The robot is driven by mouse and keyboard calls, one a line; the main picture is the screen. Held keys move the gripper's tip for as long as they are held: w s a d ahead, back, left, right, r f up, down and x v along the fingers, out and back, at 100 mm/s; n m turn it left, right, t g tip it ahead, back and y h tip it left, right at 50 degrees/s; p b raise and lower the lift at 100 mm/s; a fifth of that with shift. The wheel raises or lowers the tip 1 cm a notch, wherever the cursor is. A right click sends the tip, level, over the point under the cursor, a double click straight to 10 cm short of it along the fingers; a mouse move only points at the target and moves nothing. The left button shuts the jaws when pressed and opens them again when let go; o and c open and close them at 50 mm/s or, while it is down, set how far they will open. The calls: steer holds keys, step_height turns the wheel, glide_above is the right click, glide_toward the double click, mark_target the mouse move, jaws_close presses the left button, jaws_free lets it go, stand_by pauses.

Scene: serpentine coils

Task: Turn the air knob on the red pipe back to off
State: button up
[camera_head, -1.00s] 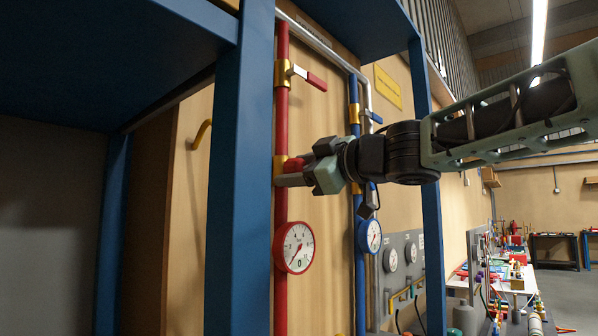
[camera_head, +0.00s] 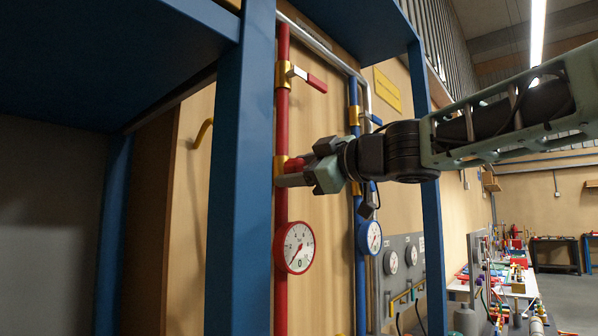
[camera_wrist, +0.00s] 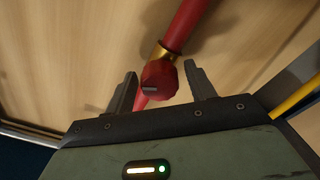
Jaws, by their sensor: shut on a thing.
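The red air knob (camera_head: 293,164) sits on a brass fitting on the upright red pipe (camera_head: 282,110). In the wrist view the knob (camera_wrist: 160,82) is between my two dark fingers, with a small grey mark on its face. My gripper (camera_head: 284,178) reaches the pipe from the right and is shut on the knob; it also shows in the wrist view (camera_wrist: 160,72). In the head view the fingers partly cover the knob. I cannot read an off label.
A red-lever valve (camera_head: 308,78) is above the knob and a red-rimmed gauge (camera_head: 294,247) below it. A blue pipe (camera_head: 355,90) with a blue gauge (camera_head: 370,237) runs to the right. A blue post (camera_head: 240,180) stands close on the left.

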steer(key=n, duration=0.8)
steer(key=shift+d+r, duration=0.25)
steer(key=shift+r, duration=0.05)
steer(key=shift+n+b, duration=0.55)
steer(key=shift+n, duration=1.05)
steer(key=shift+f+n+b, duration=0.1)
steer(key=shift+n+b, duration=0.35)
steer(key=shift+n, duration=1.15)
steer(key=shift+n+b, duration=0.5)
steer(key=shift+n, duration=1.1)
